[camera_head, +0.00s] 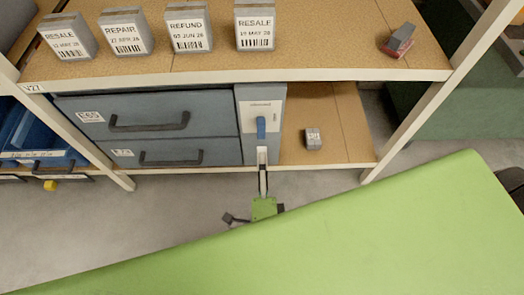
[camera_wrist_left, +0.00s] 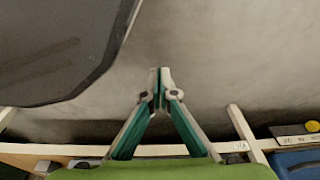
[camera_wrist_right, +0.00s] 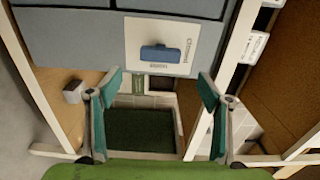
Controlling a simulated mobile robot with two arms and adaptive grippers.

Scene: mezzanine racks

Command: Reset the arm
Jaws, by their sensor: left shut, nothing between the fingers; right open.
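My right gripper (camera_head: 262,152) shows in the head view at the front of the lower shelf, just below a blue handle (camera_head: 261,127) on a grey panel (camera_head: 246,98). In the right wrist view the right gripper (camera_wrist_right: 158,82) is open and empty. Its fingers are spread, and the blue handle (camera_wrist_right: 160,53) on its white plate appears beyond the tips. I cannot tell whether they touch the panel. My left gripper (camera_wrist_left: 160,73) is shut and empty in the left wrist view, with grey floor behind it. It cannot be made out in the head view.
The rack's upper shelf (camera_head: 330,50) holds several labelled grey boxes and a grey-and-red block (camera_head: 398,41). Grey drawers (camera_head: 150,120) fill the lower left bay. A small grey block (camera_head: 313,138) sits in the lower right bay. White posts frame the rack. Blue bins (camera_head: 35,140) stand left.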

